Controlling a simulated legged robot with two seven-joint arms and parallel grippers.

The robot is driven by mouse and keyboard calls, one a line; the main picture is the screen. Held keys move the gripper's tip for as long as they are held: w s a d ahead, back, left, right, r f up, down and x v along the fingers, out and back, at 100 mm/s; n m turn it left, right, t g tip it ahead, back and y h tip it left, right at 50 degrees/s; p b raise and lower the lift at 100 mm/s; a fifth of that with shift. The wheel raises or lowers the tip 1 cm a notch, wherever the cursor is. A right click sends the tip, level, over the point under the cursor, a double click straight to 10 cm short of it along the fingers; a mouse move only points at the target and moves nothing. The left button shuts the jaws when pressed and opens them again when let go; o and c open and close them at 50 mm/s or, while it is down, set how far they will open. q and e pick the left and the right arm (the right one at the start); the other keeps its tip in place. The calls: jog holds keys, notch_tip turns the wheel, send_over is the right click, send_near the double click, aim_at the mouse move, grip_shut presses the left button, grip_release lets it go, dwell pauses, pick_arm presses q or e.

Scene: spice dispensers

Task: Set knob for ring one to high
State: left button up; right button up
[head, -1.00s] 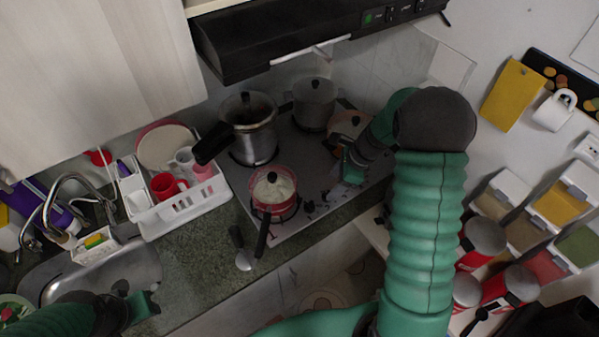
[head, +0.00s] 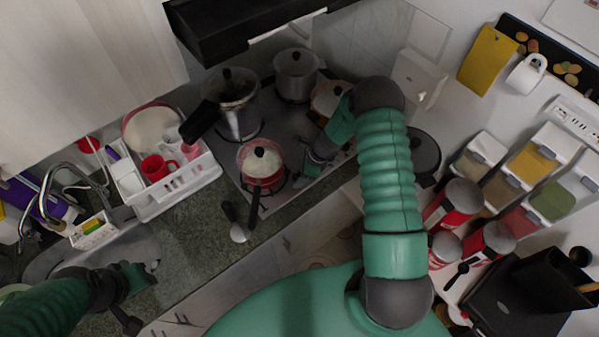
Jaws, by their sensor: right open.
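The stove (head: 277,126) is a grey cooktop with pots on it, set in the counter. Its control knobs are small and dark along the front edge; they are hard to make out and partly hidden by my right gripper, and I cannot tell their settings or which belongs to ring one. My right gripper (head: 312,172) is open and empty, low over the front right of the stove, right of the red pot (head: 262,162). Whether it touches a knob cannot be told. My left gripper (head: 148,277) is at the lower left by the sink; its jaws are unclear.
A tall steel pot (head: 236,110), a grey pot (head: 296,75) and a brown-lidded pan (head: 328,98) stand on the stove. A white dish rack (head: 180,190) is at left. Red-labelled jars (head: 452,203) stand at right.

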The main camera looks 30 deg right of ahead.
jog(key=shift+s, duration=0.15)
jog(key=shift+w+f, duration=0.1)
jog(key=shift+w, duration=0.1)
jog(key=c, duration=0.6)
grip_shut()
